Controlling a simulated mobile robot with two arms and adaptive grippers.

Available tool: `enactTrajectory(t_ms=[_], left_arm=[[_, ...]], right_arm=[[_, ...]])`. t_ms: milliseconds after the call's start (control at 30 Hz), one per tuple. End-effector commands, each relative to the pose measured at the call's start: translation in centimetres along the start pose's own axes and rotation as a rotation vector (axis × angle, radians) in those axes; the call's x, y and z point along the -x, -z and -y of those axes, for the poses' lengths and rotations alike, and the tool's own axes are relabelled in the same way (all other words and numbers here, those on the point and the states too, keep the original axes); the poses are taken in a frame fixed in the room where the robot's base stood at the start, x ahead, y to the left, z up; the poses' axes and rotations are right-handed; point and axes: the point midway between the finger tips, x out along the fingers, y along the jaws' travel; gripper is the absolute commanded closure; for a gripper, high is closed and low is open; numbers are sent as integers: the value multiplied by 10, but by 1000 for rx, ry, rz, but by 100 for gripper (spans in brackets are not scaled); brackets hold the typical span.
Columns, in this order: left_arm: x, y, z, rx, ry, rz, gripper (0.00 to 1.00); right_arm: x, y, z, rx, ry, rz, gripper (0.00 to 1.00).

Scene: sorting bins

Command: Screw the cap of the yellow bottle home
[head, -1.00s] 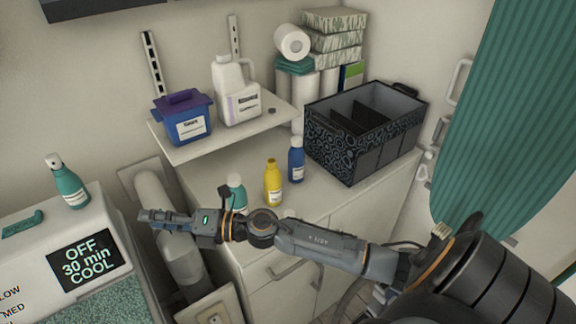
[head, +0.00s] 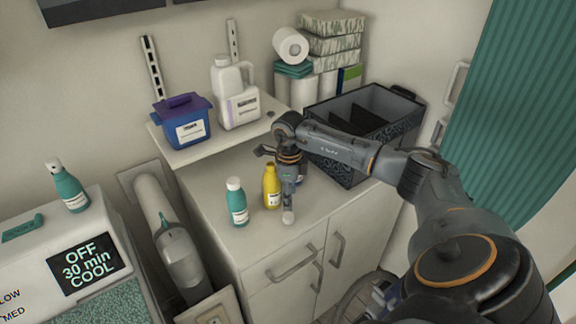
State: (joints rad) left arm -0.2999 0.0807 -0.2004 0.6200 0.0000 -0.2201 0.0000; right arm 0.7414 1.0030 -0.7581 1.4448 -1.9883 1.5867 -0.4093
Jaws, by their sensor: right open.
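The yellow bottle (head: 270,188) stands upright on the white cabinet top, right of the teal bottle with a white cap. Its narrow yellow top shows, but I cannot tell how far its cap is screwed on. My right gripper (head: 288,203) is open and points down just right of the yellow bottle, overlapping its right edge in the head view. I cannot tell whether they touch. A pale rounded piece shows at the gripper's lower end. The blue bottle (head: 303,171) is mostly hidden behind the gripper. My left gripper is not in view.
The teal bottle (head: 236,203) stands close left of the yellow one. A black patterned bin (head: 345,170) stands behind my right arm. A wall shelf (head: 185,153) holds a blue tub (head: 184,125) and a white jug (head: 237,97). The cabinet top's front right is free.

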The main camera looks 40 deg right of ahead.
Motion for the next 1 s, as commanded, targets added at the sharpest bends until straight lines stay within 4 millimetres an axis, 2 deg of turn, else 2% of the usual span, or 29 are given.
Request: enactTrajectory(t_ms=[267,600,700,800,1000], left_arm=[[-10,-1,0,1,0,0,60],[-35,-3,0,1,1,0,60],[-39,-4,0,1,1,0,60],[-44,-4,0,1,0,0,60],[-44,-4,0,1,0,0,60]], right_arm=[[-24,-1,-2,2,-3,3,50],[-72,-2,-2,1,-5,4,50],[-80,-2,-2,1,-3,4,50],[-82,-2,-1,1,-1,5,50],[-79,-2,-2,1,-3,5,50]])
